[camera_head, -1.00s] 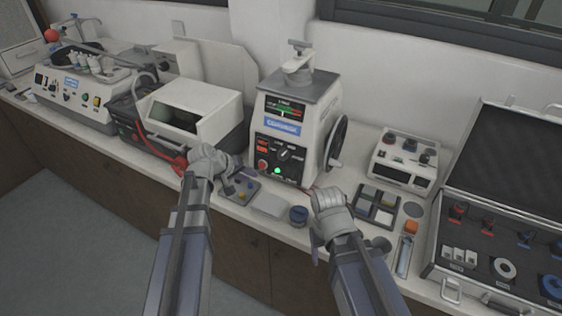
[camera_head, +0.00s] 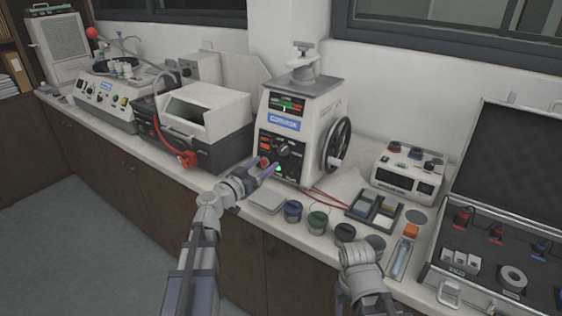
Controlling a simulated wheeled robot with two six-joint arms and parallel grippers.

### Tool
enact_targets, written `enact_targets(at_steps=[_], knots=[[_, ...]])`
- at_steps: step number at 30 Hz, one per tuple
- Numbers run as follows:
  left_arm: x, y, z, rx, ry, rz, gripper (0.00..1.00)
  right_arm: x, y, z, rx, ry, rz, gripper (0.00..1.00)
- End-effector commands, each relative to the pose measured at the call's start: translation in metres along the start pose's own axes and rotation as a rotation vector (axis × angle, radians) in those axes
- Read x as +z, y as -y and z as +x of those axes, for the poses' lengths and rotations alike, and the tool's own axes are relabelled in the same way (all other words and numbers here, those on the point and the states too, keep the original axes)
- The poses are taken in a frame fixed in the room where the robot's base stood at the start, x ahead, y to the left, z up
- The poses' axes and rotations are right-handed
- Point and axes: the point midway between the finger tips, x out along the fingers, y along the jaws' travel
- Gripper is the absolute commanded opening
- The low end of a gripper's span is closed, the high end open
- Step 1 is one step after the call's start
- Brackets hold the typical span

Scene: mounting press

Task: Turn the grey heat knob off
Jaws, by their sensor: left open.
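The mounting press (camera_head: 285,120) stands on the bench at the picture's middle, with a black control panel low on its front. A round grey knob (camera_head: 283,150) with a light pointer sits in the panel's upper middle. Below it a green lamp (camera_head: 278,170) is lit. My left gripper (camera_head: 269,168) is open and empty in front of the panel's lower left, its fingers pointing at the press, below and left of the knob. I cannot tell whether a finger touches the panel. My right gripper (camera_head: 358,256) is low at the right; its fingers are not clear.
A black handwheel (camera_head: 337,145) is on the press's right side. Several dark-lidded jars (camera_head: 317,222) and a flat grey block (camera_head: 267,201) line the bench's front edge. A white-lidded machine (camera_head: 200,115) stands to the left, an open case (camera_head: 480,250) to the right.

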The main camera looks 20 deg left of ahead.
Motion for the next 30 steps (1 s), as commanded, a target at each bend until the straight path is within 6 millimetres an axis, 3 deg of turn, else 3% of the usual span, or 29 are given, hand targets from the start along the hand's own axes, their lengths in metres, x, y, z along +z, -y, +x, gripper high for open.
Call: enact_targets(at_steps=[8, 21, 30], knots=[[0.0, 0.0, 0.014, 0.003, 0.001, -0.001, 0.74, 0.0, 0.0, -0.001, 0.0, 0.0, 0.0, 0.65], [0.0, 0.0, 0.075, 0.003, 0.002, -0.002, 0.74, 0.0, 0.0, -0.001, 0.0, 0.0, 0.0, 0.65], [0.0, -0.001, 0.078, 0.002, 0.002, -0.002, 0.74, 0.0, 0.0, -0.001, 0.0, 0.0, 0.0, 0.65]])
